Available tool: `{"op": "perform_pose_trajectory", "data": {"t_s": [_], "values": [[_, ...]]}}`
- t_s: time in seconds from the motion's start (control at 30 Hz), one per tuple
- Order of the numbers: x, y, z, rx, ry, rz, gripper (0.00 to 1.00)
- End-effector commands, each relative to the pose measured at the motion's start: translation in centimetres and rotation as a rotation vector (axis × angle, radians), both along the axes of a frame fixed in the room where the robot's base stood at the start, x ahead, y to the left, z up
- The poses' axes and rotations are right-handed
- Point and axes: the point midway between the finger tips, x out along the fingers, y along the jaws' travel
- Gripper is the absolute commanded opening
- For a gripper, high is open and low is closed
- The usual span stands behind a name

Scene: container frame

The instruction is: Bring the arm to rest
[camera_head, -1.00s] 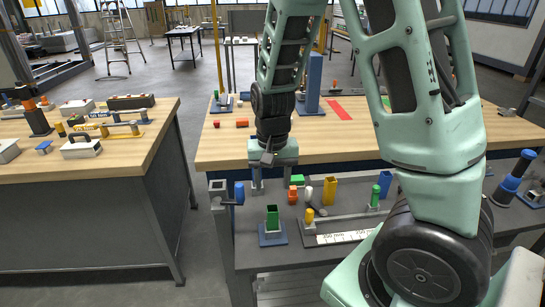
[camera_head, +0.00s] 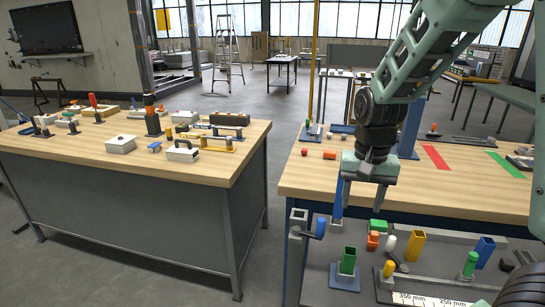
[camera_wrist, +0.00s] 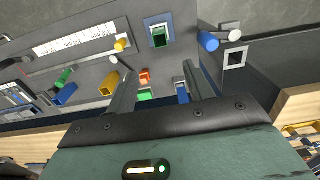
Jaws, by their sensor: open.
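My arm (camera_head: 440,50) reaches in from the upper right in the head view. My gripper (camera_head: 362,194) points down above the front edge of the right-hand workbench. Its two fingers are apart with nothing between them. In the wrist view my gripper (camera_wrist: 160,90) is open and empty, above the grey shelf with fixtures. The fingers look clear of the parts below, though the exact height is hard to tell.
The wooden right bench (camera_head: 300,180) carries small parts and red and green patches. Its lower grey shelf (camera_head: 318,283) holds a green socket (camera_head: 348,262), a yellow tube (camera_head: 415,246) and a blue cylinder (camera_wrist: 208,41). A second bench (camera_head: 90,160) stands left, with an open aisle between.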

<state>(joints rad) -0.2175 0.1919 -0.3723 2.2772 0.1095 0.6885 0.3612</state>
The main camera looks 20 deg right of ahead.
Motion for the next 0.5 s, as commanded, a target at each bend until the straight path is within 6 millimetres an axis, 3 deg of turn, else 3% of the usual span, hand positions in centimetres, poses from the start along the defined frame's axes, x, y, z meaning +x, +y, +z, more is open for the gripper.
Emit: {"op": "perform_pose_trajectory", "data": {"t_s": [0.17, 0.27, 0.33, 0.5], "values": [[-0.3, 1.6, 0.1, 0.011, -0.001, 0.054, 0.52], [-1.4, 5.6, 0.4, 0.037, -0.006, 0.205, 0.52], [-3.1, 9.5, 0.7, 0.057, -0.01, 0.368, 0.52], [-9.7, 17.9, 1.5, 0.078, -0.024, 0.82, 0.52]]}}
